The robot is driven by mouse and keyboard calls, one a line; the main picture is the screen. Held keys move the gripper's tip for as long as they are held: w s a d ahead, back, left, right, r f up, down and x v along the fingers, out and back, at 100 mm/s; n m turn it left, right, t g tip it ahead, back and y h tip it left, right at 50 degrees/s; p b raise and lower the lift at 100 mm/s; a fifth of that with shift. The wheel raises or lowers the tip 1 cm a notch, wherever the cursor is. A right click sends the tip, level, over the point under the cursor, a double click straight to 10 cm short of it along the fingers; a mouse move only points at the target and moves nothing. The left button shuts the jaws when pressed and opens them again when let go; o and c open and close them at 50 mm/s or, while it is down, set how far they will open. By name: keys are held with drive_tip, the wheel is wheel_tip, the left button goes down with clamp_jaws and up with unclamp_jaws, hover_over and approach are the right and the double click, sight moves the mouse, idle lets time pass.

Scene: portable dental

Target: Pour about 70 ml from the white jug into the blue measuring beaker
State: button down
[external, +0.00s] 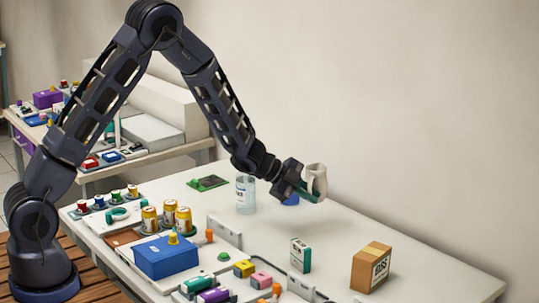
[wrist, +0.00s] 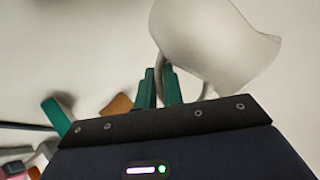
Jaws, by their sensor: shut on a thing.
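The white jug (external: 317,178) is held in the air above the right part of the table. My gripper (external: 307,193) is shut on the jug's handle. In the wrist view, the green fingers (wrist: 162,85) close around the handle, and the pale jug body (wrist: 215,45) rises beyond them, its lip toward the right. In the external view the jug looks close to upright. The beaker is not visible in the wrist view. The jug's contents cannot be seen.
A clear labelled container (external: 245,195) stands left of the gripper. A green-and-white box (external: 300,255) and a brown box (external: 371,267) stand nearer the front. Cans (external: 167,213) and a blue box (external: 166,258) crowd the left.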

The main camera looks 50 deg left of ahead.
sight(309, 167)
drive_tip(key=a+f+n+y, duration=0.1)
drive_tip(key=f, duration=0.1)
drive_tip(key=a+f+n+t+y, duration=0.1)
drive_tip(key=f, duration=0.1)
drive_tip(key=a+f+n+y, duration=0.1)
drive_tip(key=f, duration=0.1)
drive_tip(key=shift+s+a+t, duration=0.2)
drive_tip(key=shift+s+t, duration=0.15)
drive_tip(key=shift+t, duration=0.05)
drive_tip(key=shift+s+a+f+n+y, duration=0.2)
drive_tip(key=shift+a+f+n+y, duration=0.1)
drive_tip(key=shift+a+f+n, duration=0.25)
drive_tip(key=shift+f, duration=0.1)
drive_tip(key=w+a+r+n+g+h, duration=0.1)
drive_tip(key=a+r+n+g+h, duration=0.1)
drive_tip(key=r, duration=0.5)
drive_tip(key=w+a+r+n+g+h, duration=0.2)
drive_tip(key=a+r+h, duration=0.1)
drive_tip(key=r, duration=0.3)
drive_tip(key=shift+w+r+p, duration=0.3)
drive_tip(key=shift+r+p, duration=0.05)
drive_tip(key=shift+p, duration=0.05)
drive_tip(key=shift+w+a+n+h, duration=0.1)
drive_tip(key=shift+a+n+h, duration=0.05)
drive_tip(key=shift+n+h, duration=0.45)
drive_tip(key=shift+w+a+r+g+h, duration=0.15)
drive_tip(key=shift+r+g+h, duration=0.15)
drive_tip(key=shift+r, duration=0.2)
